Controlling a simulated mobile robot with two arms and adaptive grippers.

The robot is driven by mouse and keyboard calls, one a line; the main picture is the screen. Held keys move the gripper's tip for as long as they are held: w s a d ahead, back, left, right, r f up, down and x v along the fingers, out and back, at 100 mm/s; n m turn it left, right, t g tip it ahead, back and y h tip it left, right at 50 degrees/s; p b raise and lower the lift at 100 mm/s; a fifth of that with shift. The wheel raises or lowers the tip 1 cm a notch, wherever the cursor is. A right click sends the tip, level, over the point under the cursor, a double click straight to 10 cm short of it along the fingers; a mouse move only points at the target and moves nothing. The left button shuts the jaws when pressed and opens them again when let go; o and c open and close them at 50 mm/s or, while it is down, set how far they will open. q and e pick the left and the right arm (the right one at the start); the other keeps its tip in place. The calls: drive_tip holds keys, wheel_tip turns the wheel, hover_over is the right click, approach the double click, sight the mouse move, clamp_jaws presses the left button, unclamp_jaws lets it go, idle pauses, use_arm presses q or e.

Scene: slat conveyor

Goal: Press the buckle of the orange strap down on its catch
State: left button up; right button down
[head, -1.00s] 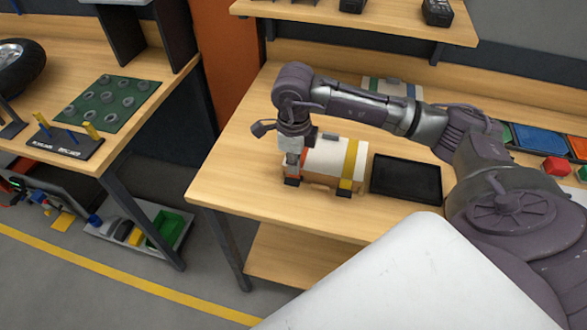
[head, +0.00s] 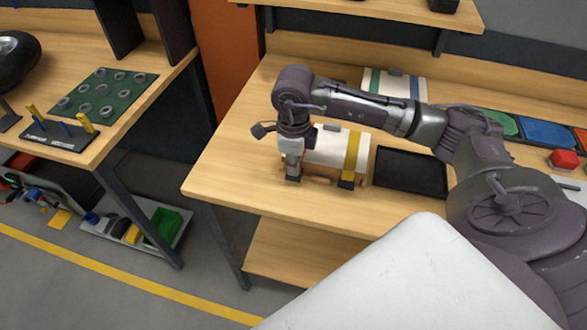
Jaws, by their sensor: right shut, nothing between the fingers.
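A case with a white lid (head: 329,149) and a wood-coloured lower body stands on the workbench (head: 235,172). A yellow strap (head: 352,152) runs over its right part, with a dark buckle (head: 346,183) low on the front. My right gripper (head: 293,172) points down at the case's front left corner. It is shut and holds nothing. A dark piece, apparently the orange strap's buckle or catch (head: 293,179), shows just under its fingertips. The gripper hides most of the orange strap, and I cannot tell contact or whether the buckle is down. My left gripper is out of view.
A black tray (head: 411,172) lies right of the case. A second white case (head: 396,84) with green and blue straps stands behind my right arm. Coloured bins and a red block (head: 564,159) are at the right. The bench is clear left of the case.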

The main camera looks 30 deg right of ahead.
drive_tip(key=shift+f+b, duration=0.45)
drive_tip(key=shift+f, duration=0.2)
drive_tip(key=shift+r, duration=0.1)
drive_tip(key=shift+s+a, duration=0.95)
drive_tip(key=shift+a, duration=0.2)
wheel_tip(320, 180, up, 10)
drive_tip(key=p, duration=0.6)
